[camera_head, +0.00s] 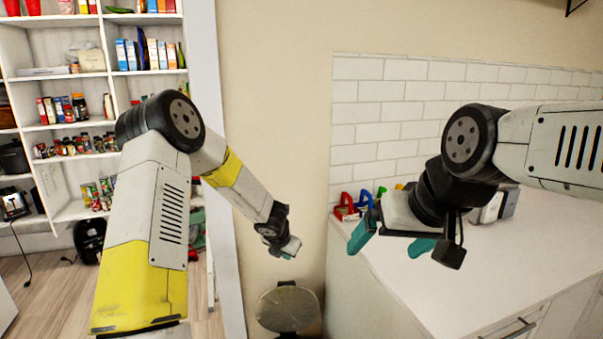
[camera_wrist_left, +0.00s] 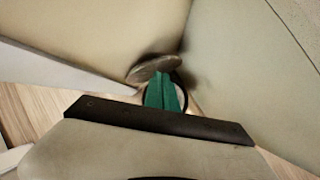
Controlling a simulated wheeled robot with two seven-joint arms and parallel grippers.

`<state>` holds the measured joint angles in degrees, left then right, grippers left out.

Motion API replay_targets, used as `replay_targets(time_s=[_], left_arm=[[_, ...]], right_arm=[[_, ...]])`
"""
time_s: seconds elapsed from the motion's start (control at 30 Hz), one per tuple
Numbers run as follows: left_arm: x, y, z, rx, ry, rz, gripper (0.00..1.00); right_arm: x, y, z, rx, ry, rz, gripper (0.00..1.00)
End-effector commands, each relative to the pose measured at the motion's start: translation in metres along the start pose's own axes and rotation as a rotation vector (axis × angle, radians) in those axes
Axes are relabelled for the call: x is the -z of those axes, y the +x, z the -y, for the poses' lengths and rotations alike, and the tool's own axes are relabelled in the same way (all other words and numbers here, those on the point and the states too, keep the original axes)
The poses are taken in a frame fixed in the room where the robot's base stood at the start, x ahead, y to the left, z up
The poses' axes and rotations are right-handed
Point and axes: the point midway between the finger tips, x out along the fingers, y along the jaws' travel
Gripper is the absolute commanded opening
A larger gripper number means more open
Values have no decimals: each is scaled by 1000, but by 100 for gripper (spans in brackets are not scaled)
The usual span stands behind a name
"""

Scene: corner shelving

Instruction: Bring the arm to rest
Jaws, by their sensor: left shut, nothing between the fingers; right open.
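My left arm comes in from the left in the head view, bent at the elbow. My left gripper (camera_head: 290,247) hangs in front of the beige wall, left of the white counter, above a round-lidded bin. In the left wrist view its teal fingers (camera_wrist_left: 165,95) are together with nothing between them. My right arm reaches in from the right over the counter. My right gripper (camera_head: 388,238) is open, its teal fingers apart and empty above the counter's left part. Part of the right gripper is hidden by its own wrist.
The white counter (camera_head: 455,280) fills the right. Red, blue and green items (camera_head: 352,205) and a toaster-like appliance (camera_head: 497,205) stand at its back. The round bin (camera_head: 287,308) is on the floor; its lid (camera_wrist_left: 154,69) shows below my left fingers. White shelves (camera_head: 70,20) with groceries stand left.

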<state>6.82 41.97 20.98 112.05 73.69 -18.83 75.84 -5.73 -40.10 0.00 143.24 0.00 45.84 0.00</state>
Motion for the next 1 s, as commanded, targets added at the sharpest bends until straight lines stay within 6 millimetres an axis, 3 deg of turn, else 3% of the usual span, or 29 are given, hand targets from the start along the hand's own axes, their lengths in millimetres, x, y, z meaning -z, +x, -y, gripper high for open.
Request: replay_targets(time_s=[0.1,0.23,0.33,0.47,0.57,0.7,0.9,1.0], left_arm=[[-32,-46,-6,4,221,95,0],[-60,-113,-4,3,566,205,0],[-68,-167,2,-5,847,269,0],[-61,-234,12,-26,1206,320,0],[-42,-280,19,-42,1476,334,0],[-2,-338,26,-62,1841,319,0],[74,-400,29,-59,2308,236,0],[109,-418,28,-41,2479,185,0]], right_arm=[[0,0,0,0,0,0,92],[0,0,0,0,0,0,92],[0,0,0,0,0,0,92],[0,0,0,0,0,0,92],[0,0,0,0,0,0,92],[0,0,0,0,0,0,92],[0,0,0,0,0,0,92],[0,0,0,0,0,0,92]])
